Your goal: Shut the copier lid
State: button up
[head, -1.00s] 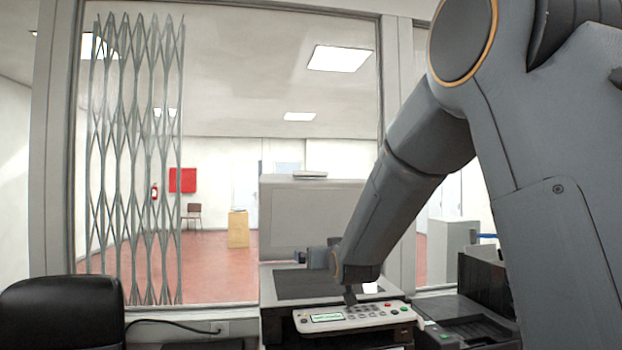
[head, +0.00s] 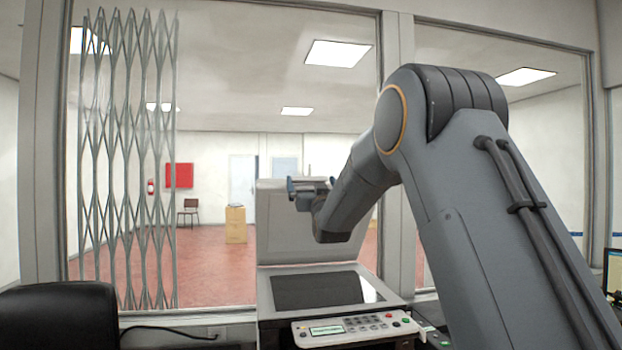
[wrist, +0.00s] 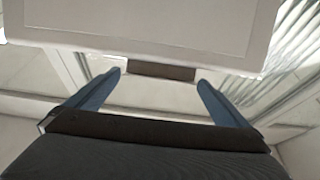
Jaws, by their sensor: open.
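The copier (head: 268,300) stands at the counter with its lid (head: 275,237) raised upright behind the dark scanning glass (head: 312,290). My gripper (head: 305,184) is near the lid's upper edge in the head view, open and holding nothing I can see. In the wrist view, my two blue fingers (wrist: 160,88) are spread apart. The pale underside of the lid (wrist: 150,22) fills the top of that view, with a dark strip (wrist: 161,71) at its edge, between and just beyond the fingertips. I cannot tell whether a finger touches the lid.
The copier's control panel (head: 350,328) faces me at the front. A black chair (head: 58,318) is at the lower left. A window with a folded metal lattice (head: 128,170) stands behind the copier. The space above the scanning glass is clear.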

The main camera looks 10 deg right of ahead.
jog(key=shift+w+a+r, duration=0.1)
jog(key=shift+w, duration=0.25)
jog(key=c, duration=1.2)
jog(key=s+f+t+b, duration=0.2)
jog(key=s+f+b, duration=0.4)
jog(key=b, duration=0.5)
jog(key=shift+s+f+b, duration=0.4)
jog(key=shift+f, duration=0.3)
jog(key=s+f+t+b, duration=0.1)
jog(key=f+b, duration=0.1)
jog(key=b, duration=0.1)
jog(key=s+f+b, duration=0.2)
jog(key=b, duration=0.1)
jog(key=s+f+t+b, duration=0.1)
jog(key=f+b, duration=0.1)
jog(key=b, duration=0.1)
jog(key=shift+s+f+t+b, duration=0.25)
jog(key=shift+s+t+b, duration=0.05)
jog(key=shift+s+b, duration=0.05)
jog(key=o, duration=1.2)
jog(key=shift+s, duration=0.1)
